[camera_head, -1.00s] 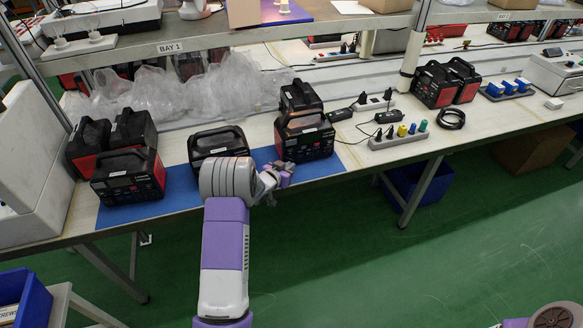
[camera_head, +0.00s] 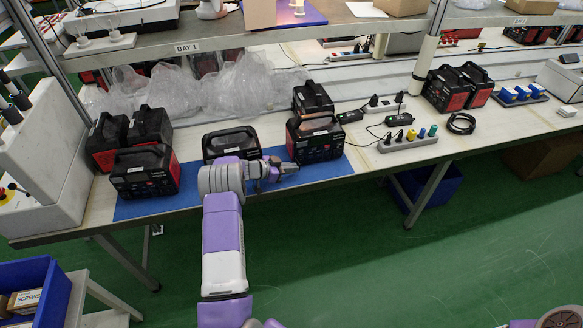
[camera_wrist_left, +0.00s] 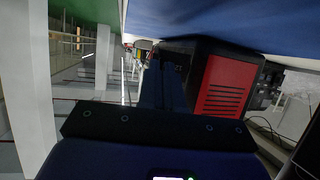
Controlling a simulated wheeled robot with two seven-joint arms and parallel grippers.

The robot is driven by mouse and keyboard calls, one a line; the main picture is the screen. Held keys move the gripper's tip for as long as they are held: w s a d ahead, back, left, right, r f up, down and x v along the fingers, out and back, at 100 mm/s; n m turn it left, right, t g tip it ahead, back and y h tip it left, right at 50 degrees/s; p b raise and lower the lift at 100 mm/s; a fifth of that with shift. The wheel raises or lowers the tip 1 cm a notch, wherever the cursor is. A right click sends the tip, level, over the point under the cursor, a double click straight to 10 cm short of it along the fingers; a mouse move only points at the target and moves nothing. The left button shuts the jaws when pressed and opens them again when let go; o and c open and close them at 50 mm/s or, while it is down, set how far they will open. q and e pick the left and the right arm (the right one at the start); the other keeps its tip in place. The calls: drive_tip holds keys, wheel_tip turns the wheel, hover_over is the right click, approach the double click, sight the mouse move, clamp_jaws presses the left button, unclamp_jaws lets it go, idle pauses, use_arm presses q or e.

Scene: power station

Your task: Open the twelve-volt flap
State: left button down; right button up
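Black power stations with red side panels stand on the blue mat (camera_head: 150,208). The one at the mat's right end (camera_head: 322,146) is beside my left gripper (camera_head: 288,168), which reaches from the left along its lower front. In the left wrist view a power station's red vented side (camera_wrist_left: 225,87) shows close by, with dark finger parts (camera_wrist_left: 168,80) overlapping its dark front edge. I cannot make out the twelve-volt flap or whether the fingers touch the front. The finger gap cannot be made out. My right gripper is out of view.
Another power station (camera_head: 231,144) stands behind my left wrist. A power strip (camera_head: 408,142) with coloured plugs lies to the right. A shelf (camera_head: 190,45) with clear plastic bags (camera_head: 205,92) below it runs behind. The green floor in front is clear.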

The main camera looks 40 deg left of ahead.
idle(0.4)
use_arm(q)
drive_tip(key=c, duration=1.3)
unclamp_jaws()
drive_tip(key=shift+a, duration=0.1)
drive_tip(key=p+v, duration=0.1)
drive_tip(key=v, duration=0.6)
drive_tip(key=shift+s+r, duration=0.1)
drive_tip(key=shift+s, duration=0.15)
